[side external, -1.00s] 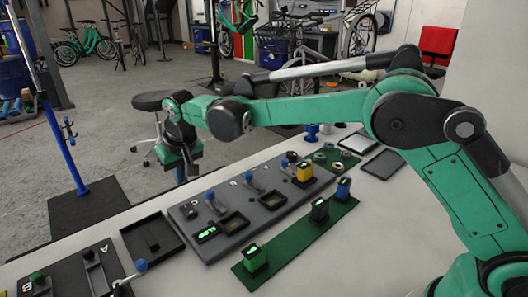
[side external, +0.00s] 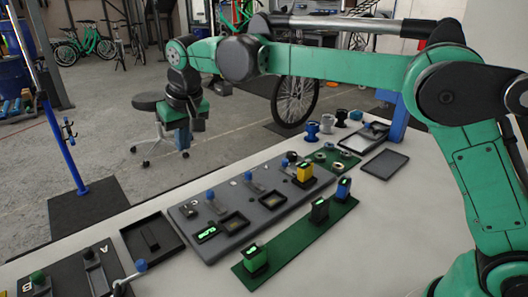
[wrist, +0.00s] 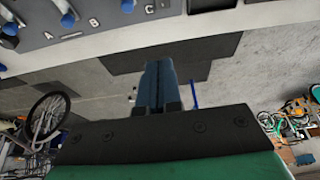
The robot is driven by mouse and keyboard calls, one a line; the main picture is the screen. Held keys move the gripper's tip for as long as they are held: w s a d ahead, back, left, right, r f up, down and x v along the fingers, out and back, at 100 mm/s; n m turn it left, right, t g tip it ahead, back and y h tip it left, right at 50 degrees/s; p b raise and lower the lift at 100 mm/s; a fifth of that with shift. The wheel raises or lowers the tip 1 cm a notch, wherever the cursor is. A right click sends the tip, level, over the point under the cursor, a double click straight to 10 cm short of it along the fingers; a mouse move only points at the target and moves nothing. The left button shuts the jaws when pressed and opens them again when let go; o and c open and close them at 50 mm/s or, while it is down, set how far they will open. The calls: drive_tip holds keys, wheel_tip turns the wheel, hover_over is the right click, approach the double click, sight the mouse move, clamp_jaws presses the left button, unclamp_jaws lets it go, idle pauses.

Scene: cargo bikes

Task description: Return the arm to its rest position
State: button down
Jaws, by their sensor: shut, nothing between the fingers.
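My gripper (side external: 185,148) hangs from the green arm at the left in the side external view. It points down, high beyond the far edge of the white table, in front of the stool. Its blue fingers (wrist: 160,82) are together and empty in the wrist view. My upper link stretches level across the top of the side view, clear of everything on the table.
The white table (side external: 375,222) carries a grey switch panel (side external: 262,220), a green strip (side external: 287,246) with several small modules, and a black tray (side external: 170,244). A stool (side external: 152,101) and a bike wheel (side external: 295,98) stand beyond it. The air around my gripper looks free.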

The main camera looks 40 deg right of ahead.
drive_tip(key=s+d+r+t, duration=0.2)
drive_tip(key=s+d, duration=0.7)
drive_tip(key=s, duration=0.2)
drive_tip(key=s+d+f+t, duration=0.1)
drive_tip(key=s+d+f, duration=0.2)
drive_tip(key=s+f, duration=0.3)
drive_tip(key=s, duration=0.3)
drive_tip(key=shift+s+d, duration=0.2)
drive_tip(key=shift+d, duration=0.2)
